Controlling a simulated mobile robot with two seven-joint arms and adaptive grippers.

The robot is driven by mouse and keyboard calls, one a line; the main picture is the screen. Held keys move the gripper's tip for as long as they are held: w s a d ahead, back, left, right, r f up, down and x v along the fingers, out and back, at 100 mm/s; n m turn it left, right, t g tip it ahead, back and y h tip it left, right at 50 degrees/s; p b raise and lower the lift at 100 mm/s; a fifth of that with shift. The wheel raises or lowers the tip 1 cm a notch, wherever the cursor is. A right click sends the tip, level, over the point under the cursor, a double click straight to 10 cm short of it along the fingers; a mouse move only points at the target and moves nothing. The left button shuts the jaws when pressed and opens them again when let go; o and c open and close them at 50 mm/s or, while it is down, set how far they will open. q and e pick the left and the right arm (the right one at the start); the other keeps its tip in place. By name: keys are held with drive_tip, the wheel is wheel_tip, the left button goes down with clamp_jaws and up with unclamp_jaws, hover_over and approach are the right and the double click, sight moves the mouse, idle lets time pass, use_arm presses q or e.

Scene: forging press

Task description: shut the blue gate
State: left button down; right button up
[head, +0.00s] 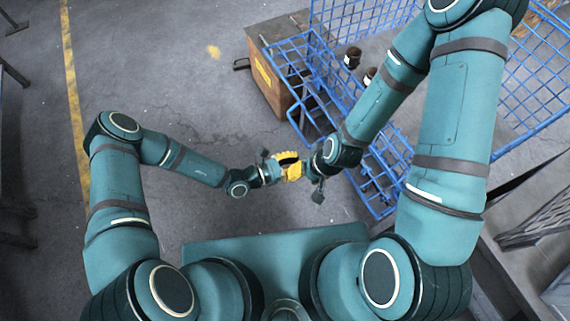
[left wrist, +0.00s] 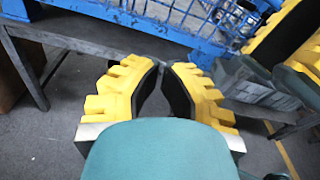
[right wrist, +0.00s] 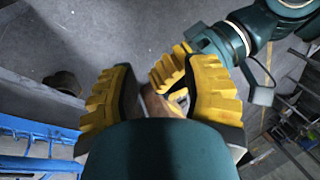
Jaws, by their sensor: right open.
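A blue wire-mesh enclosure (head: 370,14) stands at the upper right in the head view; its panels overlap, so I cannot tell which is the gate. Blue bars also cross the top of the left wrist view (left wrist: 150,20) and the lower left of the right wrist view (right wrist: 35,130). My left gripper (head: 287,157) and right gripper (head: 294,173) are close together left of the blue mesh, apart from it. In the left wrist view, the left fingertips (left wrist: 164,68) show a narrow gap, with nothing between them. The right gripper (right wrist: 160,75) is open, with yellow left-gripper parts behind its gap.
Small dark cylinders (head: 352,57) are by the mesh. The grey floor (head: 180,80) at the left is clear, with a yellow line (head: 72,90).

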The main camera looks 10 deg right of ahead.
use_arm(q)
drive_tip(key=d+r, duration=0.1)
drive_tip(key=w+r, duration=0.1)
drive_tip(key=d+r, duration=0.1)
drive_tip(key=shift+w+d+r+b, duration=0.2)
drive_tip(key=shift+w+d+b, duration=0.05)
drive_tip(key=shift+d+b, duration=0.1)
drive_tip(key=shift+w+r, duration=0.1)
drive_tip(key=shift+r, duration=0.05)
